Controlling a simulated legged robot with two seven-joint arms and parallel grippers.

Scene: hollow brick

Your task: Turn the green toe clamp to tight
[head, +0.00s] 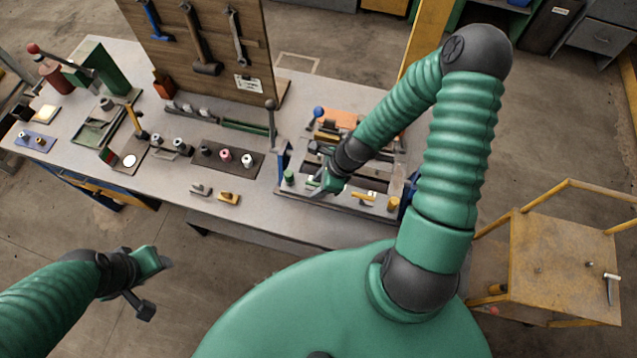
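A small green knob (289,177), which looks like the green toe clamp, stands at the left front of a dark metal fixture (284,194) on the workbench. Its turn position is too small to read. My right gripper (322,189) is low over the fixture's front, just right of the green knob. A small gap seems to lie between them. Its fingers are too small and partly hidden to tell open from shut. My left gripper (160,275) hangs in front of the bench, away from the fixture, with no object visible in it.
A yellow piece (362,197) and an orange-yellow knob (393,204) stand on the fixture right of my gripper. A blue-knobbed lever (317,113) rises behind. A tool board (205,45) stands at the back. A yellow cart (560,265) is at right.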

